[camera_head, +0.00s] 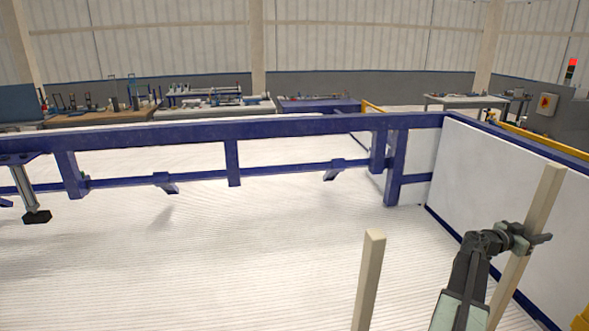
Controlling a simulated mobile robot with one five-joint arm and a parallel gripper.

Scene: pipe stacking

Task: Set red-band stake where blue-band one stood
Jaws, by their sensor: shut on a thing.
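My gripper (523,239) is at the right, shut on a tall beige stake (543,200). The held stake leans to the right in the picture, and its lower end runs out of the frame. A second beige stake (369,275) stands nearly upright to the left of my gripper, apart from it. Its lower end is cut off by the bottom edge. No red or blue band shows on either stake, so I cannot tell which is which.
A blue frame rail (232,129) crosses behind the stakes. A white panel (480,170) with blue edges stands at the right, behind the held stake. Work tables (465,100) stand far back.

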